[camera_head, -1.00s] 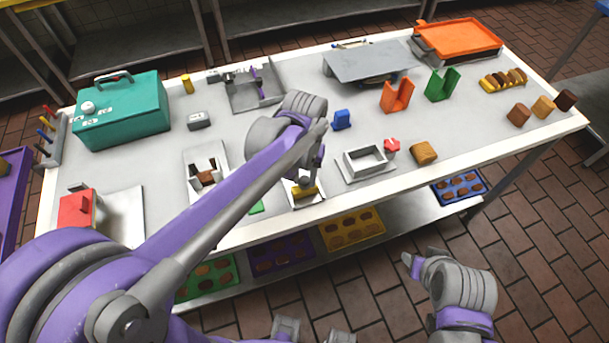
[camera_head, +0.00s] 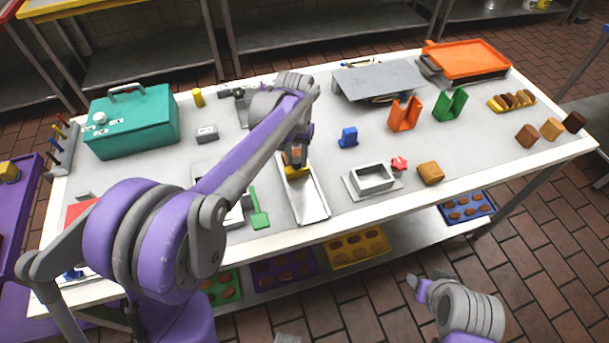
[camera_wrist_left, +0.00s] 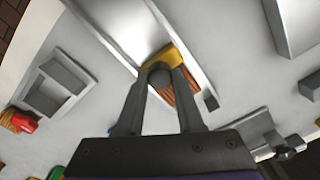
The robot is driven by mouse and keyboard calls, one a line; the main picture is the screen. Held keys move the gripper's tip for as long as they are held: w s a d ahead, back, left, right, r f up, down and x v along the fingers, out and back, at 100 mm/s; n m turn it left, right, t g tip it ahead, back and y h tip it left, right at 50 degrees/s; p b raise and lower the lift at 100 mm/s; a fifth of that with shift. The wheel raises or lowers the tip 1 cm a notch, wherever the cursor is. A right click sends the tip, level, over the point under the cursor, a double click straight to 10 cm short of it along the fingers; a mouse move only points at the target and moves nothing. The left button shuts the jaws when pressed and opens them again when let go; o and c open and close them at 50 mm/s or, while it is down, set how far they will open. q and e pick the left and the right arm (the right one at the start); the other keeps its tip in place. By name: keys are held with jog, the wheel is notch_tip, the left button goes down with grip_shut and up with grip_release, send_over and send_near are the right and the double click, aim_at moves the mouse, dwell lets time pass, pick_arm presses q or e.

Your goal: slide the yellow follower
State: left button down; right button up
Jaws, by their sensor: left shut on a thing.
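A long pale trough (camera_head: 308,198) lies on the table, pointing away from me. The yellow follower (camera_head: 297,173) sits in its far part, and the trough's near part is empty. My left gripper (camera_head: 299,158) is shut on the follower from above. In the left wrist view, its fingertips (camera_wrist_left: 161,75) close around a grey knob beside the yellow follower (camera_wrist_left: 178,55). A ridged brown stack (camera_wrist_left: 187,95) lies against the follower, partly hidden by a finger. My right gripper (camera_head: 424,290) is low at the right, away from the table; its jaws are unclear.
A green spatula-like tool (camera_head: 259,212) lies left of the trough. A blue block (camera_head: 348,137) and a white square frame (camera_head: 373,178) stand to its right. A grey raised plate (camera_head: 380,78) is behind. The teal box (camera_head: 135,125) is at the far left.

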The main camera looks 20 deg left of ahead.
pick_arm(q)
jog(key=w+a, duration=0.2)
jog(key=w, duration=0.1)
jog(key=shift+w+a, duration=0.15)
jog(key=shift+w+a+r, duration=0.15)
jog(key=shift+w, duration=0.05)
jog(key=c, duration=0.9)
grip_release()
jog(key=o, duration=0.4)
jog(key=shift+w, duration=0.15)
